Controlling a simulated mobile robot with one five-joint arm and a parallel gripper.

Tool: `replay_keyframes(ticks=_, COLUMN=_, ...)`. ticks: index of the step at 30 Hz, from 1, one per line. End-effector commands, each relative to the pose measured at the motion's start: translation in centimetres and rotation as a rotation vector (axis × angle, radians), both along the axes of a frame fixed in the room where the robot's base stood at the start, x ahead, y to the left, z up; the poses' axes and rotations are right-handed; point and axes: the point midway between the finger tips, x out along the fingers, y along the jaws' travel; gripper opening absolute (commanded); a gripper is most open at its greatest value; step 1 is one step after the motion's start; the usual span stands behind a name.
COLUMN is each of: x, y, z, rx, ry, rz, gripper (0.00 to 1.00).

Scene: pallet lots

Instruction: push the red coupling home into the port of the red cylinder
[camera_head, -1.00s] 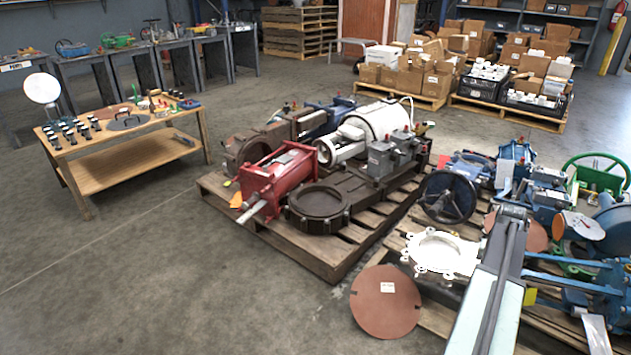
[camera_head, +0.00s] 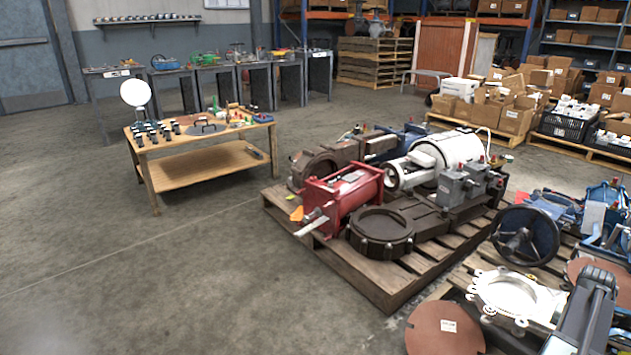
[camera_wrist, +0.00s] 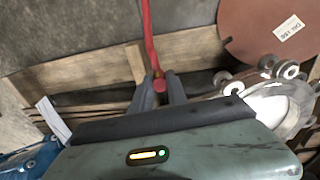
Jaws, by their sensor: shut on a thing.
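The red cylinder (camera_head: 345,197) lies on the middle pallet in the head view, with a pale flat bar sticking out at its near left end. Its port is too small to make out. In the wrist view my gripper (camera_wrist: 161,88) is shut on the red coupling (camera_wrist: 159,84), which shows as a small red end between the two grey fingers. A red hose or rod (camera_wrist: 147,35) runs from it up out of the picture. The cylinder is not in the wrist view. In the head view my gripper is out of sight.
Beside the cylinder are a dark round flange (camera_head: 380,232) and a white motor (camera_head: 450,150). A brown disc (camera_head: 440,330) and a handwheel (camera_head: 525,235) lie at the right. A wooden table (camera_head: 200,166) stands left. The floor in front is clear.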

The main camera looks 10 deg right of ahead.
Motion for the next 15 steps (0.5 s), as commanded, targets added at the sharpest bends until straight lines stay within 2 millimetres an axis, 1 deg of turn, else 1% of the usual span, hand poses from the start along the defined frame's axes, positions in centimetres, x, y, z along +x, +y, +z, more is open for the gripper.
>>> replay_keyframes(ticks=11, x=0.1, y=0.0, z=0.0, rx=0.0, ry=0.0, rz=0.001, gripper=0.0)
replay_keyframes(ticks=13, x=0.0, y=0.0, z=0.3, rx=0.0, ry=0.0, rz=0.001, gripper=0.0)
replay_keyframes(ticks=15, x=0.0, y=0.0, z=1.2, rx=0.0, ry=0.0, rz=0.001, gripper=0.0)
